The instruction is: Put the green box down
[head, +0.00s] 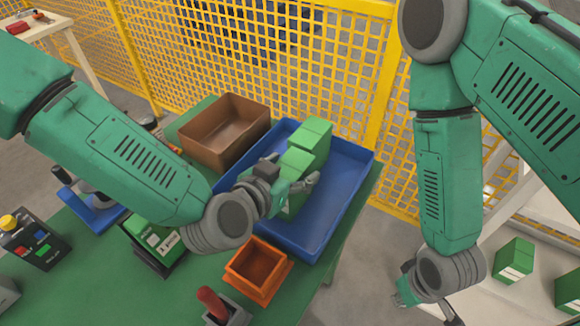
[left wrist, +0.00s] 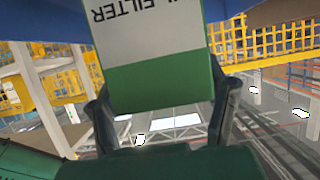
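The green box (head: 297,161) is at my left gripper (head: 290,176), over the blue tray (head: 335,200). In the left wrist view the box (left wrist: 160,78) sits between the two fingers (left wrist: 165,105), its white label with "FILTER" upside down. The fingers look closed on its sides. Another green box (head: 316,132) stands just behind it in the tray. I cannot tell whether the held box touches the tray floor. The blue tray also shows at the top of the left wrist view (left wrist: 30,18). My right gripper (head: 405,290) hangs low at right, its fingers mostly hidden.
A brown bin (head: 228,130) stands behind the tray and a small orange bin (head: 258,268) in front. A green-and-black item (head: 155,242) is left on the green table. Green boxes (head: 514,258) lie on a pale surface at right. Yellow mesh fencing (head: 290,50) runs behind.

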